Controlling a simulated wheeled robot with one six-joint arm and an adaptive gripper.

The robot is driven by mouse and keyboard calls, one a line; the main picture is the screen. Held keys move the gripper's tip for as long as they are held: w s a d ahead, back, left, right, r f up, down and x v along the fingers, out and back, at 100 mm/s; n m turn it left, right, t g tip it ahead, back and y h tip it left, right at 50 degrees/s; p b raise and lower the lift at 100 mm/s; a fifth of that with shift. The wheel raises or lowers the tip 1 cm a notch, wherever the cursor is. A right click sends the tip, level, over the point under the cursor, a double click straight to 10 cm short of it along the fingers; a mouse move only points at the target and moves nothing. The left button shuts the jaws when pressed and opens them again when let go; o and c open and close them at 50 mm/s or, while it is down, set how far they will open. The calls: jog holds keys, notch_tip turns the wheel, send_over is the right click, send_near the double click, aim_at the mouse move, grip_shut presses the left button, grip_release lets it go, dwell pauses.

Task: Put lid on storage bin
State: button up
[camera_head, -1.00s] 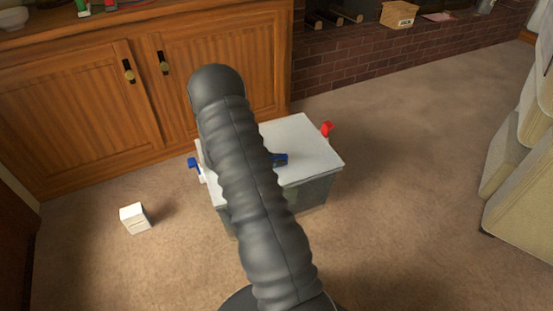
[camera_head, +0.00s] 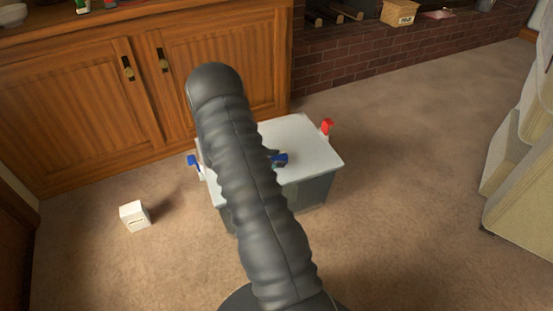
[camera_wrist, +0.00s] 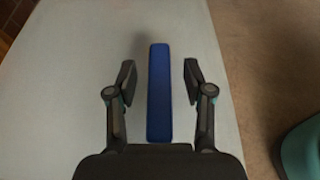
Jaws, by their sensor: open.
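The pale grey-white lid (camera_head: 308,155) lies flat over the storage bin (camera_head: 312,193) on the carpet. Whether it sits fully on the rim all round cannot be told, as my arm covers its left part. A blue handle (camera_head: 280,160) stands on the lid. My gripper (camera_wrist: 160,77) is open in the wrist view, with one finger on each side of the blue handle (camera_wrist: 159,110) and a gap to both. A red latch (camera_head: 327,127) stands at the bin's right end and a blue latch (camera_head: 193,161) at its left end.
A small white box (camera_head: 134,215) lies on the carpet at the left. A wooden cabinet (camera_head: 85,110) stands behind the bin, with a brick hearth (camera_head: 400,55) at the back right. A beige chair (camera_head: 520,190) is at the right. Carpet between bin and chair is clear.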

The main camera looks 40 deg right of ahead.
jog(key=v, duration=1.1)
jog(key=shift+a+r, duration=0.1)
jog(key=shift+a, duration=0.25)
